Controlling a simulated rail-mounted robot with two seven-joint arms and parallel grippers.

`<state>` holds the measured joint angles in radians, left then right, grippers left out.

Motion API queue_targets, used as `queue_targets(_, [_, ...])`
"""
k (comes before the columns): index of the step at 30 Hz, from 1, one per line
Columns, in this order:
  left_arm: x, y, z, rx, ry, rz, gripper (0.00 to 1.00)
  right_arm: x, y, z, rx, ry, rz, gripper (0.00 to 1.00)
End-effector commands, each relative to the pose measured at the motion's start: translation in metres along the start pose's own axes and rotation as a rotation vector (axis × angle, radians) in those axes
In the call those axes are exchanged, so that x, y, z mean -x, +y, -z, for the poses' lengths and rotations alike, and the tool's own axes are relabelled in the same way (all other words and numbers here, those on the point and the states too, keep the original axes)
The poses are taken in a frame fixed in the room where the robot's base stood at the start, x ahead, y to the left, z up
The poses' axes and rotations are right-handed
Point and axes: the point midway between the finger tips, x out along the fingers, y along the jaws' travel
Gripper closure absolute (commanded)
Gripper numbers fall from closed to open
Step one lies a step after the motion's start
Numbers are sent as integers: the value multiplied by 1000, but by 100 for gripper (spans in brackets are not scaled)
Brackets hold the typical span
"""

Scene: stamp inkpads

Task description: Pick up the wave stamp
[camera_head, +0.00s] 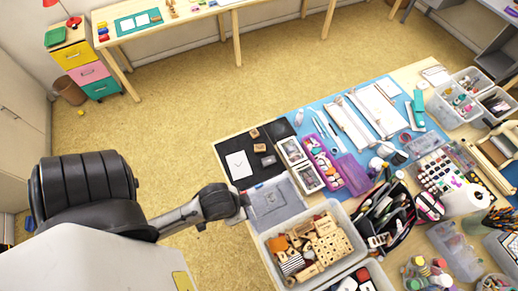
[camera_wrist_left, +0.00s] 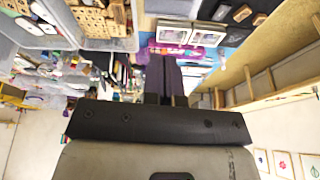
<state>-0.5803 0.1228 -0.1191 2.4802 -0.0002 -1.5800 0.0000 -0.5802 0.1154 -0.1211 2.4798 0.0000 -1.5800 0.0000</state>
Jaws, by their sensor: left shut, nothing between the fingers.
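Three small wooden stamp blocks lie on the black mat (camera_head: 231,168): one at the back (camera_head: 254,133), one in the middle (camera_head: 259,148) and a darker one (camera_head: 268,161) nearest. I cannot tell which bears the wave. Blocks also show at the top of the left wrist view, one of them pale-topped (camera_wrist_left: 242,13). My left gripper (camera_head: 246,207) is at the table's left edge, beside the grey tray and nearer the camera than the blocks. Its fingers (camera_wrist_left: 165,68) are shut and empty, apart from any stamp. My right gripper is not in view.
A white card (camera_head: 239,165) lies on the mat. A clear bin (camera_head: 268,240) of wooden stamps stands close to my left gripper. A grey tray (camera_head: 296,206) and two white-framed inkpads (camera_head: 292,151) are nearby. The rest of the table is crowded; open floor lies left.

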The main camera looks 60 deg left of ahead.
Motion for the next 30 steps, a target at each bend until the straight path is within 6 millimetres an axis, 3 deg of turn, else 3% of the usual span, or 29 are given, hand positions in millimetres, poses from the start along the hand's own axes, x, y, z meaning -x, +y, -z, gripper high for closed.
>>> queue_targets(14, [0,3,1,7,2,-8,99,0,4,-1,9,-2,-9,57])
queue_targets(30, [0,-1,0,-5,0,2,47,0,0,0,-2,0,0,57])
